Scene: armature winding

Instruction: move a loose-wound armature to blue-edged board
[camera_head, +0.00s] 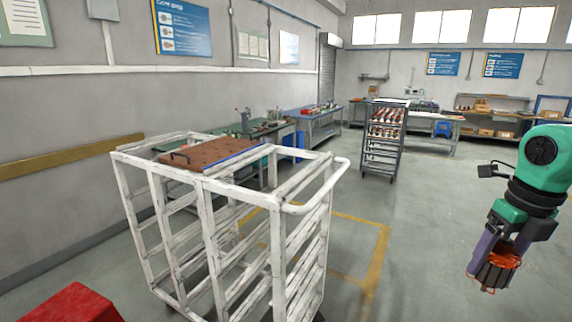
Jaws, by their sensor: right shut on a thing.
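My right gripper (497,254) is at the right side of the head view, under a green and black wrist. It is shut on an armature (498,268) with red-orange windings, held in the air above the floor. The fingers cover part of the armature. A brown board (208,155) with a blue edge (236,160) and a dark handle lies on top of a white cart (278,225). The armature is well to the right of the board and apart from it. My left gripper is not in view.
The white cart has a rounded push rail (343,166) on its right. A grey rack with armatures (385,125) stands further back. Workbenches (320,125) line the walls. A red box-like surface (72,303) is at the lower left. The floor between cart and right arm is clear.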

